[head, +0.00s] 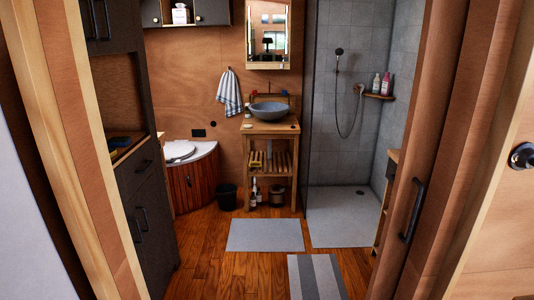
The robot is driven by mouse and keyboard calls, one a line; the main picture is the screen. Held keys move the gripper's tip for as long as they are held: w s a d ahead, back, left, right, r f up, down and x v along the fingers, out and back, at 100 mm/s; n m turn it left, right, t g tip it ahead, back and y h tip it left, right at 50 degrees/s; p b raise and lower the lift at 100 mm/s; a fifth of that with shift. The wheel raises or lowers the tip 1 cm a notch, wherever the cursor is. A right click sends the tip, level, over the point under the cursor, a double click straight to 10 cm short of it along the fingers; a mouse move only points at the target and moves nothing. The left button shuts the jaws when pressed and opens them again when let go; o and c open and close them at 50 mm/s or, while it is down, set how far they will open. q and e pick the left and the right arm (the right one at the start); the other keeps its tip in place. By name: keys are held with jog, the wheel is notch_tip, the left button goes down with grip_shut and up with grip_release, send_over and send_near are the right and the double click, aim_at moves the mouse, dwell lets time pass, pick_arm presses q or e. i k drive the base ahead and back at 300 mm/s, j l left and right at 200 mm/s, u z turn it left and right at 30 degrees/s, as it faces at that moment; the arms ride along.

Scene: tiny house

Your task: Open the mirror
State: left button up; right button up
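The mirror (268,32) hangs on the far wooden wall, above the sink, in the upper middle of the head view. It looks like a light wood framed cabinet, and its front appears closed. It reflects a window and a dark lamp shape. Neither of my grippers shows in the head view. The mirror is well beyond the doorway I look through.
A basin (269,111) on a wooden stand (270,127) is below the mirror. A bin (226,197) stands beside the stand. The door frame (75,130) narrows the entry. Floor mats (265,235) lie ahead.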

aim_at(268, 22)
jog(key=i, duration=0.75)
jog(key=i+l+u, duration=0.15)
jog(key=i, duration=0.55)
jog(key=i+l, duration=0.1)
jog(key=i, duration=0.65)
